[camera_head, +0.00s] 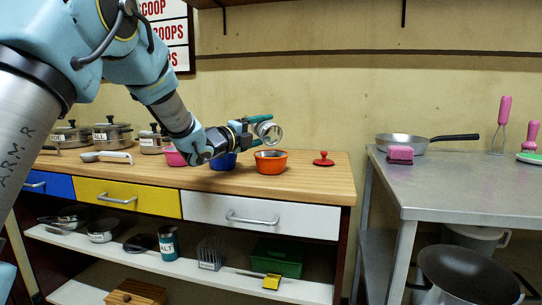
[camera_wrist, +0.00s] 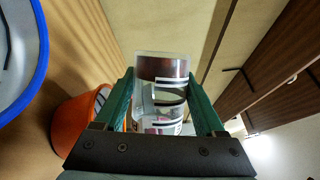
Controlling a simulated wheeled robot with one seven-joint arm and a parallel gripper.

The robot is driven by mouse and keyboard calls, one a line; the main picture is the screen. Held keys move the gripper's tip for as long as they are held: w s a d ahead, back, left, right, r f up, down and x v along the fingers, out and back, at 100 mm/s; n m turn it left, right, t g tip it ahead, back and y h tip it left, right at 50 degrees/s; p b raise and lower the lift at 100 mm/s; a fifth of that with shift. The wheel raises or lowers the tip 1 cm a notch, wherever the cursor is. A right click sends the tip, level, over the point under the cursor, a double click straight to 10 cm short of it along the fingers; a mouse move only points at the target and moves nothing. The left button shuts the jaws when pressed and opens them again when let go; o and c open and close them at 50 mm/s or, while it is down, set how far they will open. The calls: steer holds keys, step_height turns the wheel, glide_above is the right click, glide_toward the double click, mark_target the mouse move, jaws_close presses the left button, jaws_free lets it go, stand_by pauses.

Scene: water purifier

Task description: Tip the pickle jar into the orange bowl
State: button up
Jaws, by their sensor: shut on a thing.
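My gripper (camera_head: 262,127) is shut on a clear jar (camera_head: 272,134), with its green fingers on either side. The jar is tipped far over, close to lying on its side, and its round end faces toward the head camera. In the wrist view the jar (camera_wrist: 162,95) has a dark reddish band at its far end and a striped label. The orange bowl (camera_head: 270,166) stands upright on the wooden counter, just below the jar and apart from it. It also shows in the wrist view (camera_wrist: 68,128). I cannot make out the bowl's contents.
A blue bowl (camera_head: 224,163) stands close left of the orange bowl, partly behind my arm, with a pink bowl (camera_head: 174,157) further left. A red lidlike object (camera_head: 323,159) lies to the right. A metal table (camera_head: 450,182) stands beyond a gap.

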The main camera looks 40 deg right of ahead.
steer(key=p, duration=0.2)
steer(key=n+p, duration=0.1)
steer(key=shift+w+r+p, duration=0.25)
steer(key=shift+r+p, duration=0.15)
steer(key=p, duration=0.2)
steer(key=n+p, duration=0.1)
steer(key=shift+w+r+y+p, duration=0.15)
steer(key=shift+r+y+p, duration=0.15)
steer(key=shift+p, duration=0.05)
steer(key=shift+d+f+n, duration=0.1)
steer(key=shift+f+n, duration=0.3)
steer(key=shift+f, duration=0.05)
steer(key=shift+p, duration=0.3)
steer(key=shift+w+n+p, duration=0.1)
steer(key=shift+n+p, duration=0.3)
steer(key=shift+p, duration=0.5)
steer(key=shift+w+f+n+y+p, duration=0.15)
steer(key=shift+n+y+p, duration=0.15)
steer(key=shift+p, duration=0.8)
steer(key=p, duration=0.2)
steer(key=n+p, duration=0.1)
steer(key=p, duration=0.2)
steer(key=shift+r+n+y, duration=0.3)
